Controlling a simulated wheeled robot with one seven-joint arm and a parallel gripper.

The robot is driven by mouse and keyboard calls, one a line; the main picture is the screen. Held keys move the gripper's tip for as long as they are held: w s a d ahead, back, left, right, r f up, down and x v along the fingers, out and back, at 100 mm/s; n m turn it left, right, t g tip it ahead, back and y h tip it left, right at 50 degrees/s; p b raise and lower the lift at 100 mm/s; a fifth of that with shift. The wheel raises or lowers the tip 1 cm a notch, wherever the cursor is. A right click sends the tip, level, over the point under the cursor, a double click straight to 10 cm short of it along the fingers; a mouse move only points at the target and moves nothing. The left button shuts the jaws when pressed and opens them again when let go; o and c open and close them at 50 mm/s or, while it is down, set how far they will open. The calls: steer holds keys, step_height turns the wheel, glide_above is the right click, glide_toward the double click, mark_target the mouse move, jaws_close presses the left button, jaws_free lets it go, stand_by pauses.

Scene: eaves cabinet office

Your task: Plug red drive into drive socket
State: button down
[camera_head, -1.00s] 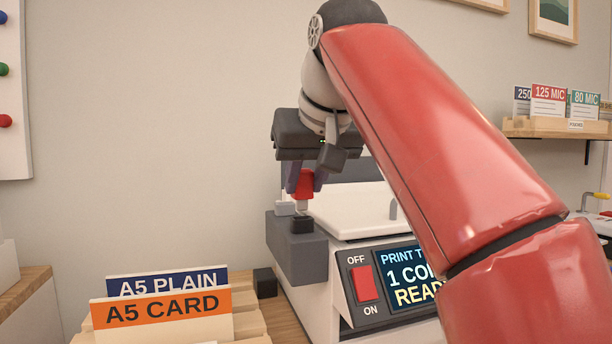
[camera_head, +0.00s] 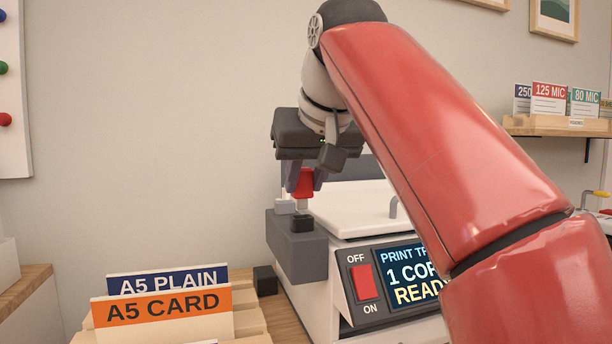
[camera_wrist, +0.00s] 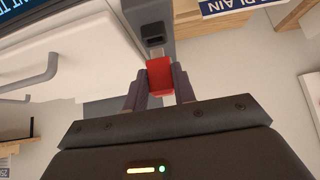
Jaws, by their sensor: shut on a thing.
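My gripper (camera_head: 304,180) is shut on the red drive (camera_head: 303,184), which sits between its fingers below the dark gripper body. In the wrist view the red drive (camera_wrist: 160,76) shows between the fingers, with its pale metal plug pointing at the black drive socket (camera_wrist: 152,34). In the head view the socket (camera_head: 302,224) is a small black block on top of a dark grey housing at the machine's left side. The plug tip is very close to the socket. I cannot tell whether it touches or enters it.
A small light grey block (camera_head: 285,207) is beside the socket on the grey housing (camera_head: 298,255). The white printer (camera_head: 350,212) has a red switch (camera_head: 365,282) and a lit screen. Paper trays with labels (camera_head: 162,304) stand at front left. The wall is behind.

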steer(key=shift+f+b, duration=1)
steer(key=shift+f, duration=0.35)
steer(key=c, duration=1.1)
jaws_free()
steer(key=shift+o, duration=0.2)
steer(key=p+v, duration=0.3)
steer(key=v, duration=0.5)
steer(key=shift+f, duration=0.1)
